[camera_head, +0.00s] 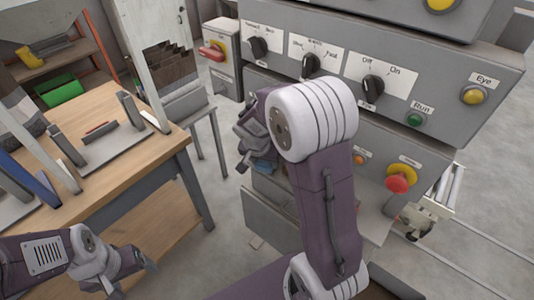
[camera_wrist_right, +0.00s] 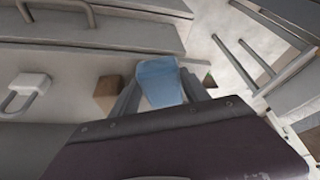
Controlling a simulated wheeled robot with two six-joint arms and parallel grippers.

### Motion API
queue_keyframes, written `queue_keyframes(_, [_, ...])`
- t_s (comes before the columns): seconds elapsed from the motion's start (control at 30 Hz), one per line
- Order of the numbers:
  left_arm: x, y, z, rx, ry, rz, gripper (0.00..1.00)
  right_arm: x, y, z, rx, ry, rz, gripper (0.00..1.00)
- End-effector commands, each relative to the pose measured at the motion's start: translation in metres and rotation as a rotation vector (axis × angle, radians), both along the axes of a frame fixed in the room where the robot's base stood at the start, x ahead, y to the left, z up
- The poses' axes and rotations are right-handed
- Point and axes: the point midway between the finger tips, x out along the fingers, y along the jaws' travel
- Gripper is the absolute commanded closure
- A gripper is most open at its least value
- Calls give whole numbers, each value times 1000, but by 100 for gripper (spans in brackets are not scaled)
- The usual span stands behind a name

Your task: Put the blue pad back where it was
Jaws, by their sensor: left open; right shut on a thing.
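The blue pad (camera_wrist_right: 160,84) shows in the right wrist view between the two fingers of my right gripper (camera_wrist_right: 162,95), which is shut on it. In the head view a small bit of the blue pad (camera_head: 263,167) shows below my right gripper (camera_head: 258,168), in front of the grey machine. My forearm hides part of the machine there. My left gripper (camera_head: 136,280) is open and empty at the lower left, beside the wooden table.
The grey machine panel (camera_head: 440,75) carries black knobs, a green Run button (camera_head: 415,120) and a red stop button (camera_head: 398,183). A wooden table (camera_head: 140,150) with tools stands at the left. Open floor (camera_head: 210,230) lies between table and machine.

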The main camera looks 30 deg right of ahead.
Motion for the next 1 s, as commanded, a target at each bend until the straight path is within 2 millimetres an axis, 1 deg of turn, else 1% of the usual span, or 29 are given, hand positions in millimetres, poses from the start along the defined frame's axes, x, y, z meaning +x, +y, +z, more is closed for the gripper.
queue_keyframes(0.03, [0, 0, 5, 0, 0, 0, 24, 7, -8, 2, 0, 1, -7, 92])
queue_keyframes(0.13, [0, 0, 6, 0, 0, 0, 24, 18, -18, 0, 0, 1, -4, 92])
queue_keyframes(0.2, [0, 0, 6, 0, 0, 0, 24, 21, -21, -1, 0, 0, -2, 92])
queue_keyframes(0.37, [0, 0, 5, 0, 0, 0, 24, 21, -21, -2, 0, 0, -1, 92])
queue_keyframes(0.4, [0, 0, 5, 0, 0, 0, 24, 21, -21, -2, 0, 1, -1, 38])
queue_keyframes(0.43, [0, 0, 5, 0, 0, 0, 24, 21, -21, -2, 0, 1, -1, 30])
queue_keyframes(0.47, [0, 0, 5, 0, 0, 0, 24, 21, -21, -2, 0, 1, -1, 25])
queue_keyframes(0.73, [0, 0, 5, 0, 0, 0, 24, 21, -21, -2, 0, 0, -1, 25])
queue_keyframes(0.83, [0, 0, 6, 0, 0, 0, 24, 20, -21, -6, 1, 2, 0, 25])
queue_keyframes(0.87, [0, 0, 7, 0, 0, 0, 24, 20, -20, -3, 1, -1, -1, 25])
queue_keyframes(0.93, [0, 0, 10, 0, 0, 0, 24, 18, -17, 8, 0, -3, 0, 25])
queue_keyframes(1.0, [0, 0, 3, 0, 0, 0, 24, 9, -7, 4, 0, 0, 4, 25])
